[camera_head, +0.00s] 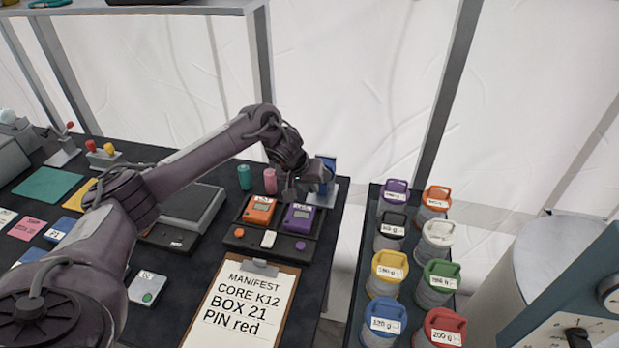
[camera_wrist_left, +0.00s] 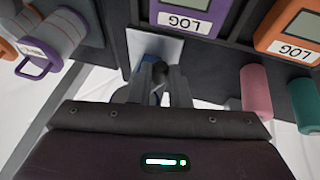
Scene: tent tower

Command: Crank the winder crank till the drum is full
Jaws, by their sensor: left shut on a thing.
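The winder is a blue upright part (camera_head: 331,163) on a pale base plate (camera_head: 328,196), at the table's right back corner. My left arm reaches across the table, and its gripper (camera_head: 316,178) is at the winder, covering much of it. In the left wrist view the gripper (camera_wrist_left: 157,84) is shut on a small dark knob (camera_wrist_left: 158,70), which looks like the winder crank's handle. Behind it show the pale plate (camera_wrist_left: 175,48) and a bit of blue. The drum and how full it is cannot be made out. My right gripper is not in view.
Orange (camera_head: 259,210) and purple (camera_head: 299,217) LOG devices sit in a dark tray close to the winder. Green (camera_head: 245,177) and pink (camera_head: 270,181) cylinders stand left of it. A clipboard (camera_head: 246,305) lies in front. Several lidded canisters stand on the right beyond a gap.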

